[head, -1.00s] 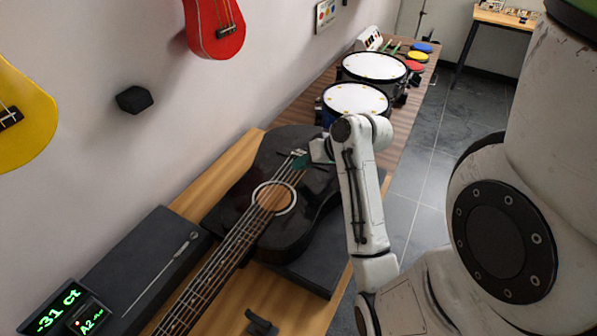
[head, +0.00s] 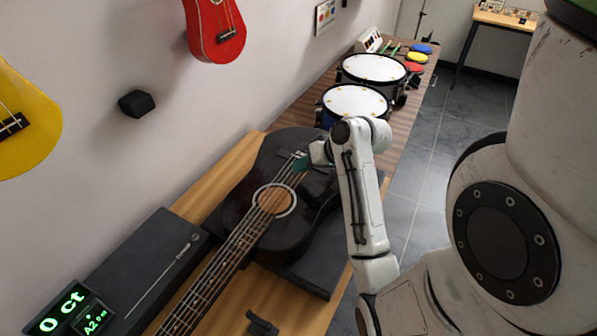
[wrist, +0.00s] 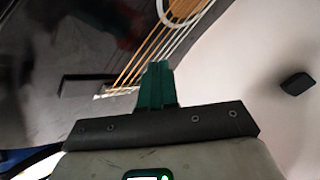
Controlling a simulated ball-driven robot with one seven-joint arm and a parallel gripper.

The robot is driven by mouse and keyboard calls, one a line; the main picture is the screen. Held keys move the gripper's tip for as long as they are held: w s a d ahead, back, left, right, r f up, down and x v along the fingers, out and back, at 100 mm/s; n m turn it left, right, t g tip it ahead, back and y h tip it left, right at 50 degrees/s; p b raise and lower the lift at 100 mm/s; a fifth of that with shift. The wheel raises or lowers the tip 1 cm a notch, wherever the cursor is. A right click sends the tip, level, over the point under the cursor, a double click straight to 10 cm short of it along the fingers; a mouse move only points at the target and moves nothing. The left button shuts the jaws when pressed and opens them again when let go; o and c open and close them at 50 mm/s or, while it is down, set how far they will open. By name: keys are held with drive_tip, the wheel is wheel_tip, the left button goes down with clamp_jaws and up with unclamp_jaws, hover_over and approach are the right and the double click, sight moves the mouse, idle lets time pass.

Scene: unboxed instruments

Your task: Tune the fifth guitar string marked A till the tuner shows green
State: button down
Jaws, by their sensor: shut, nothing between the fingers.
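A black guitar (head: 300,225) lies on a dark stand on the bench, its neck running toward the lower left. Its strings (head: 235,245) cross the round sound hole; I cannot pick out the fifth string. The tuner (head: 72,315) at lower left shows "0 Ct" and "A2" in green. My gripper (head: 301,162) is at the bridge end of the strings, its green fingers together and empty. In the wrist view the gripper (wrist: 157,85) is shut beside the strings (wrist: 155,50) near the bridge; I cannot tell whether it touches them. The guitar's headstock is out of view.
A long black box (head: 135,270) lies beside the guitar neck. A small dark bracket (head: 262,325) stands at the bench front. Drums (head: 355,103) stand beyond the guitar. A red instrument (head: 215,35) and a yellow one (head: 30,120) hang on the wall, with a black block (head: 136,103) between.

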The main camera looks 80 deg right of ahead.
drive_tip(key=shift+r, duration=0.35)
wheel_tip(320, 180, up, 5)
drive_tip(key=p, duration=0.5)
drive_tip(key=shift+f+p, duration=0.15)
drive_tip(key=shift+p, duration=0.25)
idle(2.0)
